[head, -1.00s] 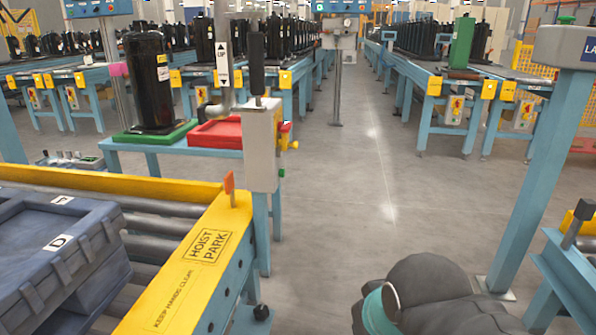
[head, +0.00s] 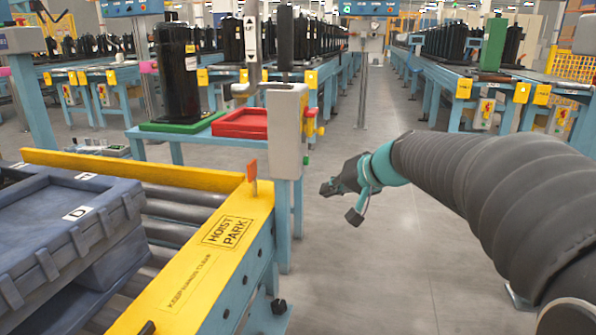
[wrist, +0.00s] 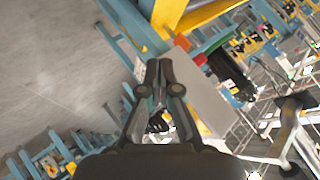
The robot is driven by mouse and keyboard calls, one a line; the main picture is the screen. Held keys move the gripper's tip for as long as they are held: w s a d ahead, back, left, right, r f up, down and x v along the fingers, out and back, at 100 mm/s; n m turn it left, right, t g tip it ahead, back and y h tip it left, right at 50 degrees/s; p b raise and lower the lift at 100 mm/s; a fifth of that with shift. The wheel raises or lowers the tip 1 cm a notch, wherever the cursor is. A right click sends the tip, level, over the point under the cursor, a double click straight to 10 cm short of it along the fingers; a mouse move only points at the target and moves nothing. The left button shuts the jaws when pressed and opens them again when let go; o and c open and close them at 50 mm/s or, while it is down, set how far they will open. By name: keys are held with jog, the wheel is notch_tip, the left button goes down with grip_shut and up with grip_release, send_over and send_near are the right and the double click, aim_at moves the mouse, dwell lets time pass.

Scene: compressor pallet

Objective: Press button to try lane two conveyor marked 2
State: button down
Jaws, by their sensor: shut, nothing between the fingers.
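A grey control box (head: 287,130) stands on a blue post at the end of the roller conveyor in the head view. Small yellow, red and green knobs or buttons (head: 309,122) stick out of its right side. I cannot make out a 2 on any of them. My gripper (head: 325,189) is in the air right of the post and lower than the box, apart from it in the picture. In the wrist view my gripper (wrist: 159,63) is shut and empty, with a pale grey box face (wrist: 202,98) behind the fingers.
A yellow-railed roller conveyor (head: 190,262) marked HOIST PARK carries a dark blue crate (head: 110,215) at left. An orange tab (head: 251,170) stands up from its rail. A red tray (head: 240,123) and black compressor (head: 177,75) are behind. Floor (head: 390,270) at right is clear.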

aim_at(307, 161)
jog(key=w+d+f+m+t+b, duration=0.2)
jog(key=w+d, duration=0.3)
jog(key=w, duration=0.5)
jog(key=w+d+f+m+t+b, duration=0.1)
jog(key=w+d, duration=0.4)
jog(key=w, duration=0.6)
jog(key=shift+w+f+m+t+y+b, duration=0.25)
jog(key=shift+f+m+t+y+b, duration=0.25)
jog(key=shift+t, duration=0.5)
jog(key=shift+a, duration=0.1)
jog(key=w+a+p, duration=0.1)
jog(key=w+a, duration=0.1)
jog(key=a, duration=0.6)
jog(key=shift+w, duration=0.35)
jog(key=shift+a+f+b, duration=0.1)
jog(key=shift+a+b, duration=0.2)
jog(key=shift+w+a, duration=0.1)
jog(key=shift+a, duration=0.15)
